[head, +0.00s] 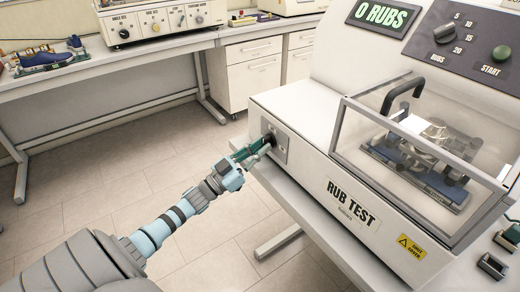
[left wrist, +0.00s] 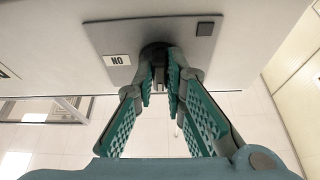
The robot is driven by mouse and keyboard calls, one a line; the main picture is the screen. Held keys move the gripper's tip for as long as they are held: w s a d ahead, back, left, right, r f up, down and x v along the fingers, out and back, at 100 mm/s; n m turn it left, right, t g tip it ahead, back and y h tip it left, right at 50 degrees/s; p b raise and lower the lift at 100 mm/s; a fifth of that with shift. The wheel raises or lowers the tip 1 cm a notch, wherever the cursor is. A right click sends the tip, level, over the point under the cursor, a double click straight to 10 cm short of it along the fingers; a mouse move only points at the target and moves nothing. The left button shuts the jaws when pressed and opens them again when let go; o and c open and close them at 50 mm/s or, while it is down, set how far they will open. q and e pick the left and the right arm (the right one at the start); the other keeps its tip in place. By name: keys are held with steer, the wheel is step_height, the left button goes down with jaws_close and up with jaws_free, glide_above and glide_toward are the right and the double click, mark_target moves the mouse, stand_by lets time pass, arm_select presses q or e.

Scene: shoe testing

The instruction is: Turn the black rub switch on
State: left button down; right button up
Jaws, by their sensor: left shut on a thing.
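The rub test machine (head: 310,165) is a large white box with "RUB TEST" on its front. The black rub switch (left wrist: 155,50) is a dark round knob on that plate, mostly hidden behind my fingertips. My left gripper (head: 258,146) reaches the plate from the left. In the left wrist view its green padded fingers (left wrist: 160,80) are shut on the black knob. An upside-down "ON" label (left wrist: 117,60) sits to one side of the knob, and a dark square (left wrist: 205,29) to the other. My right gripper is out of view.
The display (head: 383,16) reads "0 RUBS". A clear cover (head: 420,150) with a black handle encloses a shoe fixture. A dial (head: 445,33) and green start button (head: 502,53) are above it. A bench (head: 100,72) with a blue shoe stands behind; open floor lies between.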

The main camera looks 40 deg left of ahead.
arm_select(q)
steer(key=m+g+h+b, duration=0.1)
steer(key=m, duration=0.2)
steer(key=m+h+b, duration=0.1)
steer(key=m+h, duration=0.1)
steer(key=m, duration=0.1)
steer(key=shift+a+g+b, duration=0.2)
steer(key=shift+g+b, duration=0.2)
steer(key=m+g+h+b, duration=0.1)
steer(key=m, duration=0.2)
steer(key=m+g, duration=0.1)
steer(key=m, duration=0.2)
steer(key=shift+w+a+r+h+b, duration=0.1)
steer(key=shift+a+r+h+b, duration=0.1)
steer(key=shift+h+b, duration=0.2)
steer(key=m+g, duration=0.1)
steer(key=m, duration=0.3)
steer(key=shift+r+m+g, duration=0.15)
steer(key=shift+m+g, duration=0.25)
steer(key=m+g, duration=0.1)
steer(key=m, duration=0.3)
steer(key=shift+a+r+m+g, duration=0.1)
steer(key=shift+r+m+g, duration=0.1)
steer(key=shift+m+g, duration=0.2)
steer(key=c, duration=1.6)
jaws_free()
steer(key=shift+c, duration=0.2)
